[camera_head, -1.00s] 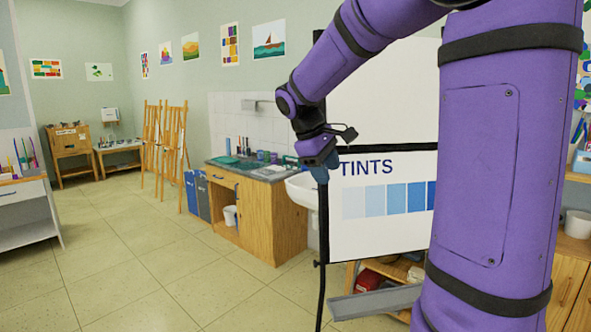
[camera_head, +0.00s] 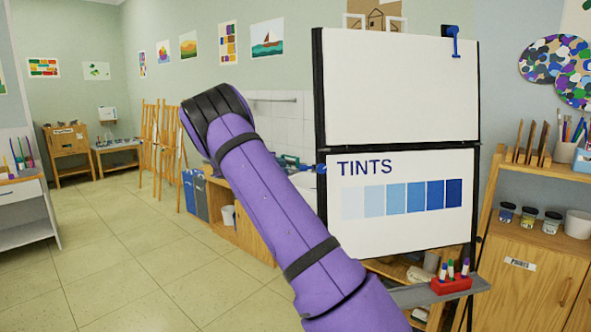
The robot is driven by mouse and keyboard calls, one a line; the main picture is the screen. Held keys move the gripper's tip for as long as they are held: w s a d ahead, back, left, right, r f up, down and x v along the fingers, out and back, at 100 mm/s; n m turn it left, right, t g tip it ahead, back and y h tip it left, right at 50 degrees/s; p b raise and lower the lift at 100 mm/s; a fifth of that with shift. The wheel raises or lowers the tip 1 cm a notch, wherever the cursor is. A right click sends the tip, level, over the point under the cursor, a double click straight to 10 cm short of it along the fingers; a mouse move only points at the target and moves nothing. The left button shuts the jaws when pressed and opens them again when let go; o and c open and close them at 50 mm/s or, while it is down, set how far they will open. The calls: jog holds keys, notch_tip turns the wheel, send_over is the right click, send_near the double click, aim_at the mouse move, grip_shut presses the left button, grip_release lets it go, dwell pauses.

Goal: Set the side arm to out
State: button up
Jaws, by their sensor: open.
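A flip-chart board in a black frame (camera_head: 319,90) stands right of centre, with a blank upper panel (camera_head: 390,85) and a lower panel (camera_head: 400,220) marked TINTS. A small blue knob (camera_head: 321,169) sits on the frame's left edge at mid height, beside the dark bar between the panels. A blue hook-like piece (camera_head: 455,42) is at the top right corner. I cannot tell for certain which of these is the side arm, or whether it is out. My gripper is outside the view; only my purple arm shows, crossing in front of the board's lower left.
A grey ledge (camera_head: 412,295) under the board carries a red marker holder (camera_head: 452,284). A wooden cabinet (camera_head: 530,270) with jars and brushes stands at right. A sink counter is partly behind my arm. Easels (camera_head: 165,150) stand farther back. The tiled floor at left is clear.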

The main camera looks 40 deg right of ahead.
aim_at(305, 168)
jog(key=shift+n+h, duration=0.3)
jog(key=shift+h, duration=0.2)
jog(key=x, duration=0.3)
jog(key=w+x, duration=0.1)
jog(key=x, duration=0.2)
jog(key=d+x, duration=0.1)
jog(key=x, duration=0.2)
jog(key=shift+w+f, duration=0.35)
jog(key=shift+f, duration=0.05)
jog(key=shift+c, duration=0.3)
grip_shut()
